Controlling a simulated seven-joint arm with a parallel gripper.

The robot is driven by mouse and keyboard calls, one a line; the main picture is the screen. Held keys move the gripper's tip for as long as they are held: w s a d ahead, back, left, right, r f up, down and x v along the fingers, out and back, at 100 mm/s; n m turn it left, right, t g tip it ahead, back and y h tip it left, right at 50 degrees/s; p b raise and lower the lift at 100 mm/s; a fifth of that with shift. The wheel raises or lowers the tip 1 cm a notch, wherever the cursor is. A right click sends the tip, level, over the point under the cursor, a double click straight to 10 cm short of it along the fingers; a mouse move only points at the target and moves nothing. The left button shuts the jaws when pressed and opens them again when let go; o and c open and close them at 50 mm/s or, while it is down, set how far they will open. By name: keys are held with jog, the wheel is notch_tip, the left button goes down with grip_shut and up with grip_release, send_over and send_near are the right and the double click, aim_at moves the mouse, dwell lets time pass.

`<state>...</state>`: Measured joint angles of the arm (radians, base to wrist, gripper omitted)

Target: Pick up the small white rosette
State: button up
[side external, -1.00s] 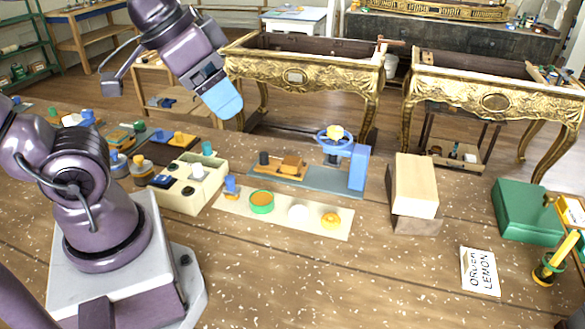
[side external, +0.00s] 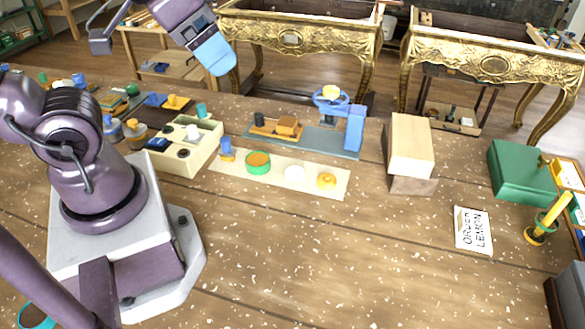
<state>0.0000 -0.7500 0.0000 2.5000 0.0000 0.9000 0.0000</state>
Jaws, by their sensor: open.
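A small round white piece (side external: 294,172), which looks like the white rosette, lies on a cream strip (side external: 325,187) on the wooden workbench. A yellow-orange round piece (side external: 326,181) lies to its right, and a green-rimmed orange dish (side external: 258,162) to its left. My gripper (side external: 217,66), with a light blue end, is raised at the upper left, well apart from the white piece. It is open, though its separate fingers are hard to make out from here. Nothing shows held in it.
A blue stand (side external: 354,128) on a grey-blue plate is behind the strip. A cream compartment box (side external: 180,160) stands left, a pale wooden block (side external: 410,145) right. A card (side external: 473,230) and green box (side external: 519,172) lie farther right. The front bench is mostly clear.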

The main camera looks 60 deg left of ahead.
jog(key=shift+o, duration=0.2)
dwell(0.4)
jog(key=n+g, duration=0.6)
jog(key=n, duration=1.8)
send_over(296, 170)
jog(key=s, duration=0.1)
notch_tip(296, 170, down, 22)
jog(key=f, duration=0.7)
jog(key=shift+a+f, duration=0.25)
jog(key=shift+w+d+f, duration=0.1)
jog(key=shift+w+f, duration=0.05)
jog(key=shift+f, duration=0.75)
jog(key=shift+w+d+f, duration=0.1)
jog(key=shift+w+f, duration=0.1)
jog(key=shift+f, duration=0.75)
jog(key=shift+w+d+f, duration=0.1)
jog(key=shift+w+f, duration=0.05)
jog(key=shift+f, duration=0.75)
